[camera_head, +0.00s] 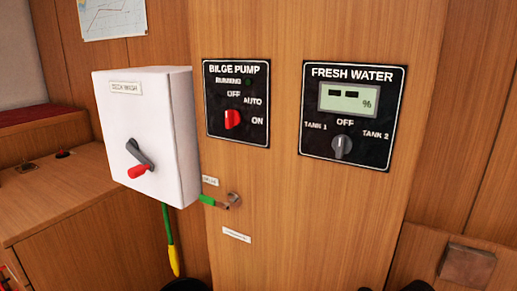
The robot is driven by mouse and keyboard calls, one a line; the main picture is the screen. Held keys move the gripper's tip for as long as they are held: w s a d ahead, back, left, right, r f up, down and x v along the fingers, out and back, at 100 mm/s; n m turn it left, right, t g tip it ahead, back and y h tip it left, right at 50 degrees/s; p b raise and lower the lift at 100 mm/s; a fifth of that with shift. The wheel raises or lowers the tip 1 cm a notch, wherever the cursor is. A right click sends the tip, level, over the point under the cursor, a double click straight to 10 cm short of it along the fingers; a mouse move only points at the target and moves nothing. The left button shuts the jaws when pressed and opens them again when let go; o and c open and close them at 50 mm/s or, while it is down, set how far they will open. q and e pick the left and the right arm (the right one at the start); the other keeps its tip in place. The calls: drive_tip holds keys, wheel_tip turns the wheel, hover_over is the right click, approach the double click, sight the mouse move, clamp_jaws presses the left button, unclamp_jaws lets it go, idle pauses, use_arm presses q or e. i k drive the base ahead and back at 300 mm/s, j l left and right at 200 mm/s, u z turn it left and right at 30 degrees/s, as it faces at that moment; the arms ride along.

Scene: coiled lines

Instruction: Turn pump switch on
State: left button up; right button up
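The bilge pump panel (254,136) is a black plate on the wooden wall, left of centre. Its red knob (232,119) sits below the word OFF, with AUTO and ON to the right. The knob looks roughly upright, toward OFF; its exact pointing is too small to tell. Dark shapes at the bottom edge, right of centre, may be my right gripper (412,286), mostly cut off. Neither gripper touches the panel. My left gripper is not in view.
A black fresh water panel (351,116) with a grey knob is on the right. A small green-handled valve (219,201) sticks out below the bilge panel. A green and yellow line (171,240) hangs under the white box. A wooden counter (60,195) is at left.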

sight(233, 116)
drive_tip(key=k, duration=0.95)
